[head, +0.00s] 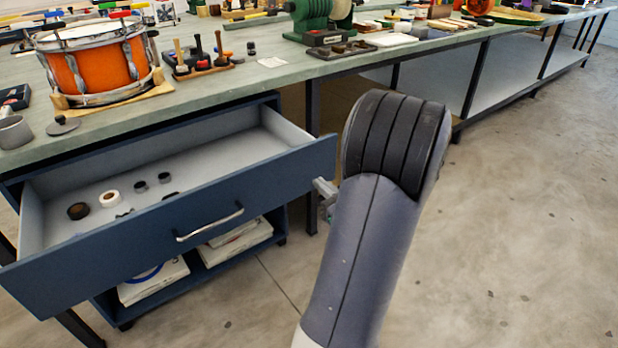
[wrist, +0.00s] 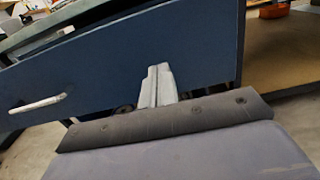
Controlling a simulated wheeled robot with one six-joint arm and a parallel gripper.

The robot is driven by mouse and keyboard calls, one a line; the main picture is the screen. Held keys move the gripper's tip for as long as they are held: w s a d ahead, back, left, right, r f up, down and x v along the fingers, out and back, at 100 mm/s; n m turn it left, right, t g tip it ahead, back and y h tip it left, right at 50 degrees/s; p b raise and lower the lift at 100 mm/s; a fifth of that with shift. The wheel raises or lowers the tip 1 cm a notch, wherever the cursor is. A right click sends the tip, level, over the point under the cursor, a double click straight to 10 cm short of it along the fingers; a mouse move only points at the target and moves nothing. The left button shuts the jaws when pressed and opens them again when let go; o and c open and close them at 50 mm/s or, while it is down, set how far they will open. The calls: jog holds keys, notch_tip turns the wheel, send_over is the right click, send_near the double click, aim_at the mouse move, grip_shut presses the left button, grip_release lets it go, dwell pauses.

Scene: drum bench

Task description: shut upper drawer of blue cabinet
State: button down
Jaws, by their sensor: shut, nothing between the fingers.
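The blue cabinet (head: 283,222) stands under the bench. Its upper drawer (head: 170,221) is pulled well out, showing a pale inside with several small rolls and round parts. A silver bar handle (head: 210,226) sits on the drawer front and also shows at the left in the wrist view (wrist: 37,105). My gripper (head: 325,190) is at the right end of the drawer front, mostly hidden behind my arm in the head view. In the wrist view its fingers (wrist: 158,72) are shut together and empty, in front of the blue drawer face. I cannot tell whether they touch it.
The bench top (head: 215,108) above carries an orange drum (head: 95,66), a tool rack (head: 200,62) and other items. An open shelf below the drawer holds white boxes (head: 152,280). The floor (head: 510,220) at right is clear.

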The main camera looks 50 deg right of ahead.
aim_at(302, 168)
jog(key=b+x, duration=0.1)
jog(key=x, duration=0.5)
dwell(0.3)
